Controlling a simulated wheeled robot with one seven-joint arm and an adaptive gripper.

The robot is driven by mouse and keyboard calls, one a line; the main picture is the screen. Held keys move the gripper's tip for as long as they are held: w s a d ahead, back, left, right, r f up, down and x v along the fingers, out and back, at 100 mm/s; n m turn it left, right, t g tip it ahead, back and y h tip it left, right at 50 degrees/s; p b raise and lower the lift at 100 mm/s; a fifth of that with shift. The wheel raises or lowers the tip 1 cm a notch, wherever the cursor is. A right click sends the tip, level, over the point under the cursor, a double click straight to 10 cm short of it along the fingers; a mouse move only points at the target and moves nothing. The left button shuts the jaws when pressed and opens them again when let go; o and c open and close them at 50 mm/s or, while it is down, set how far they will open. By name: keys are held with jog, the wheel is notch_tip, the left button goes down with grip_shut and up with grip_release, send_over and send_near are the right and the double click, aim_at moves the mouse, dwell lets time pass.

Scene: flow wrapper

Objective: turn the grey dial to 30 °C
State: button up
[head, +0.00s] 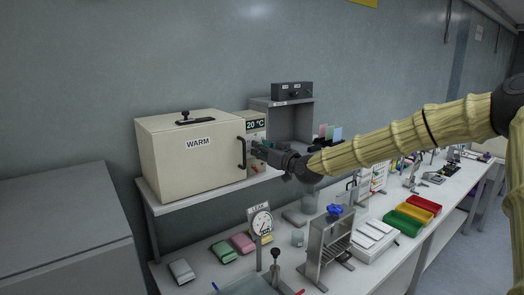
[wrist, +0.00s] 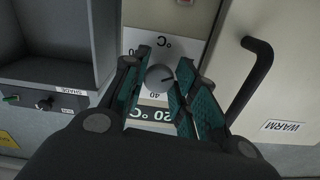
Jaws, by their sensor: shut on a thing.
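The grey dial (wrist: 160,78) is a round knob on a pale panel with a printed scale, where a 40 and a °C can be read upside down in the wrist view. My gripper (wrist: 164,74) is shut on the dial, one green-padded finger at each side of it. The display (head: 256,124) above the dial reads 20 °C in the head view; in the wrist view it shows upside down (wrist: 152,115). In the head view my gripper (head: 259,151) reaches the panel and hides the dial.
The cream WARM cabinet (head: 190,160) with its black door handle (head: 241,153) stands just left of my gripper. A grey open-fronted SHADE box (head: 290,104) stands to the right. Below, the bench (head: 205,262) carries a clock-like gauge (head: 262,222), a metal rack and coloured trays.

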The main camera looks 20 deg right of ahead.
jog(key=shift+f, duration=0.1)
jog(key=shift+a+m+b, duration=0.1)
jog(key=shift+m+b, duration=5.6)
jog(key=shift+b, duration=0.05)
jog(key=shift+r, duration=0.25)
jog(key=o, duration=1)
jog(key=shift+s, duration=0.1)
